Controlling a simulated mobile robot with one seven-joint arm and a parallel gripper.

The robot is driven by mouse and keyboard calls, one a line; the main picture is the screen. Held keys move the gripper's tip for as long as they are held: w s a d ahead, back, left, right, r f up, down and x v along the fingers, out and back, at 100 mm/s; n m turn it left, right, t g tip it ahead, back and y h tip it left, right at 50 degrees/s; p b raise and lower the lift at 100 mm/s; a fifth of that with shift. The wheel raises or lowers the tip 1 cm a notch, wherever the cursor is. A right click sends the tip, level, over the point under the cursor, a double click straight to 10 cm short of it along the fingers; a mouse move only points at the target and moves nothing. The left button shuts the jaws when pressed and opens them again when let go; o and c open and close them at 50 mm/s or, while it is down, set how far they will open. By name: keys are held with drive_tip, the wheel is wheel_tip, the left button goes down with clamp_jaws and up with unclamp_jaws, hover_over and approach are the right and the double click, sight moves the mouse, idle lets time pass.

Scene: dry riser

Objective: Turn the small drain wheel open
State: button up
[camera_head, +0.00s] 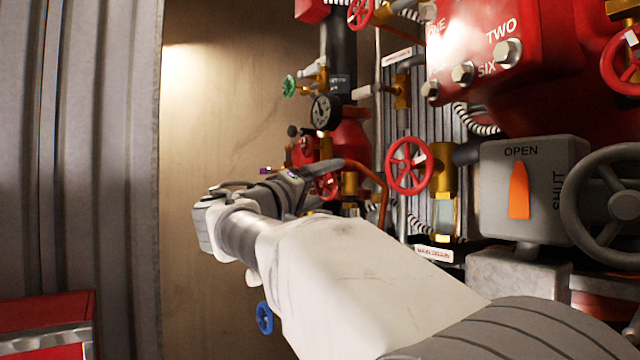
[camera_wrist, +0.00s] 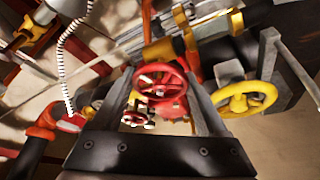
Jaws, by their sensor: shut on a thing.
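A small red wheel (camera_wrist: 163,88) sits between the two fingers of my gripper (camera_wrist: 160,78) in the wrist view. The gripper is shut on it, but the exact contact at the rim is hard to see. In the head view my gripper (camera_head: 305,178) reaches to the red wheel (camera_head: 326,186) low on the pipework, and my wrist and arm hide part of it. No label shows which wheel is the drain wheel, and how far this wheel is turned cannot be told.
A larger red wheel (camera_head: 408,165) is right of my gripper. A grey box with an orange OPEN/SHUT pointer (camera_head: 519,190) and a grey wheel (camera_head: 612,205) stand further right. A gauge (camera_head: 325,110) is above, a blue wheel (camera_head: 264,318) below. A yellow wheel (camera_wrist: 245,98) is close by.

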drive_tip(key=c, duration=0.3)
drive_tip(key=shift+c, duration=0.2)
